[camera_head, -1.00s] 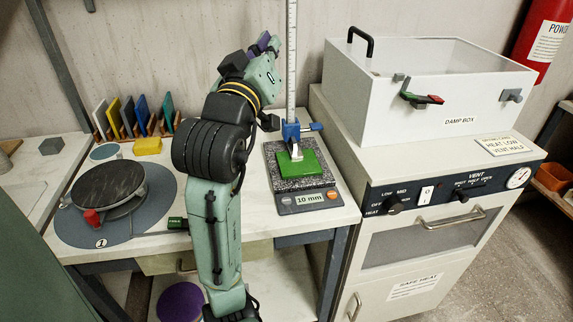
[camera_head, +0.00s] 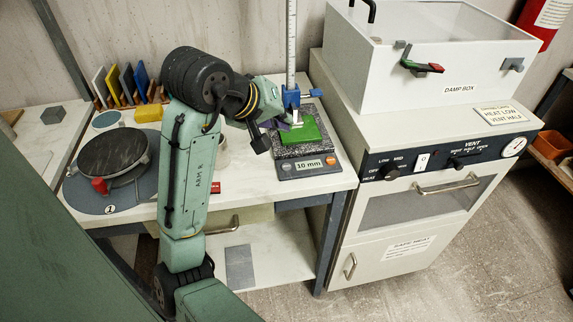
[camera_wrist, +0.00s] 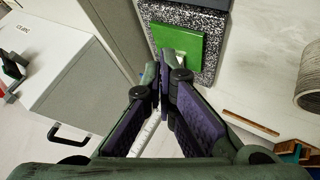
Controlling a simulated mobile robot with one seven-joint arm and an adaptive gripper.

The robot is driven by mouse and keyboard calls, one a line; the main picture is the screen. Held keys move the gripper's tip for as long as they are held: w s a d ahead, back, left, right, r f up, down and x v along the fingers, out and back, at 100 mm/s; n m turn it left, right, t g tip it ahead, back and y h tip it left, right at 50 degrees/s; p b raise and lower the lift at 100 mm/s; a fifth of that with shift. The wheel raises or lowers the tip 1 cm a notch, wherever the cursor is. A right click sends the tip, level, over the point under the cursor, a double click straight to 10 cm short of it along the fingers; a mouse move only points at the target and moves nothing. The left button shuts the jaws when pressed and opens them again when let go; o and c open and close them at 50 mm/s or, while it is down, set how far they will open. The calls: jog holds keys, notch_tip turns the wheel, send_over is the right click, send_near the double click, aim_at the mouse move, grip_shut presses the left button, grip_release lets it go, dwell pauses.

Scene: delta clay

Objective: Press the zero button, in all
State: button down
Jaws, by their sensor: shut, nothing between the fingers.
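The height gauge stands on the table, with a grey base (camera_head: 309,173) showing "10 mm" on its display. A small round button sits at each end of the display: the left button (camera_head: 283,169) and the orange right button (camera_head: 331,161). I cannot read which is zero. A green block (camera_head: 310,131) lies on the speckled plate, under the blue slider (camera_head: 291,97); the block also shows in the wrist view (camera_wrist: 190,38). My gripper (camera_head: 287,124) is shut and empty, just left of the block and behind the display. Its purple-padded fingers (camera_wrist: 163,72) meet in the wrist view.
The white damp box (camera_head: 440,70) stands on the cabinet to the right. A round turntable (camera_head: 112,155) with a red knob is at the left. Several coloured tiles (camera_head: 130,87) stand in a rack behind. The table front is mostly clear.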

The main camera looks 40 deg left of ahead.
aim_at(283, 165)
jog(key=shift+f, duration=0.1)
notch_tip(283, 165, down, 9)
jog(key=b, duration=0.6)
jog(key=shift+r, duration=0.2)
dwell(1.0)
jog(key=shift+f, duration=0.35)
jog(key=shift+f+b, duration=0.4)
dwell(0.5)
jog(key=shift+r, duration=0.1)
jog(key=shift+r+p, duration=0.75)
jog(key=shift+p, duration=0.15)
